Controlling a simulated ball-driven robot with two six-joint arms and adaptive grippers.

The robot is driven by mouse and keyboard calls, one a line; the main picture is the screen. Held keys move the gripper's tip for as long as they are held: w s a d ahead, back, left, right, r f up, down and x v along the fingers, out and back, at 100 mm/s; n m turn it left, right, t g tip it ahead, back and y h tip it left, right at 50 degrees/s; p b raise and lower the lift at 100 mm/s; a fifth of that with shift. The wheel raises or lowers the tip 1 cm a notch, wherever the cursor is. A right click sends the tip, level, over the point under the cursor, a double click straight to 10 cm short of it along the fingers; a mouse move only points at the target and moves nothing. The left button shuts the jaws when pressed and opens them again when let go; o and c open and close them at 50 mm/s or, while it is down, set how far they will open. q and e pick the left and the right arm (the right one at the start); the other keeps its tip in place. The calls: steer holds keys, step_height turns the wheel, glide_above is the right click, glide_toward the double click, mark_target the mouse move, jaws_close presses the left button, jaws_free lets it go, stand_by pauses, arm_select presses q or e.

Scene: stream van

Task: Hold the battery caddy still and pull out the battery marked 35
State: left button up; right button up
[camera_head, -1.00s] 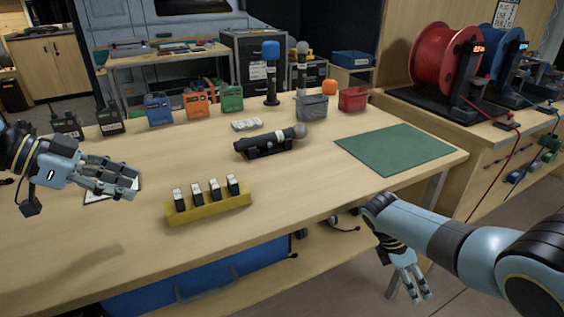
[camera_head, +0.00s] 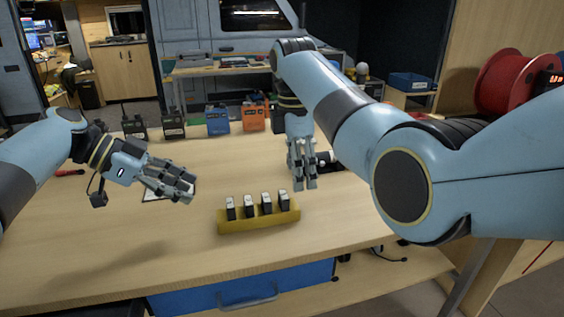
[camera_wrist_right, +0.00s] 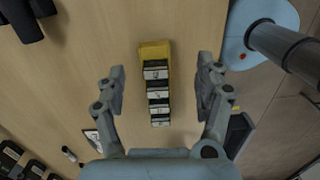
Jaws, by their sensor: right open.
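The yellow battery caddy (camera_head: 258,224) stands on the table near its front edge. Several dark batteries with pale tops (camera_head: 266,203) stand upright in it in a row; their markings are too small to read. My left gripper (camera_head: 186,187) is open and empty above the table, left of the caddy and apart from it. My right gripper (camera_head: 305,183) is open and empty, above and just behind the caddy's right end. In the right wrist view, the caddy (camera_wrist_right: 154,49) and the batteries (camera_wrist_right: 158,93) appear between the spread fingers of the right gripper (camera_wrist_right: 161,78), below them and not touched.
A flat card (camera_head: 155,194) lies under my left gripper. Radios (camera_head: 172,124), a blue pouch (camera_head: 217,122) and an orange pouch (camera_head: 254,118) stand along the back of the table. My right arm hides much of the table's right side.

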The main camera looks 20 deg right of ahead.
mark_target(281, 206)
steer(key=a, duration=0.1)
steer(key=a+r, duration=0.1)
steer(key=a, duration=0.1)
steer(key=shift+w+r+t+y, duration=0.2)
steer(key=shift+w+t+y, duration=0.1)
steer(key=shift+w, duration=0.1)
steer(key=shift+a+f, duration=0.2)
steer(key=shift+a, duration=0.05)
step_height(281, 206, down, 10)
steer(key=shift+f, duration=0.15)
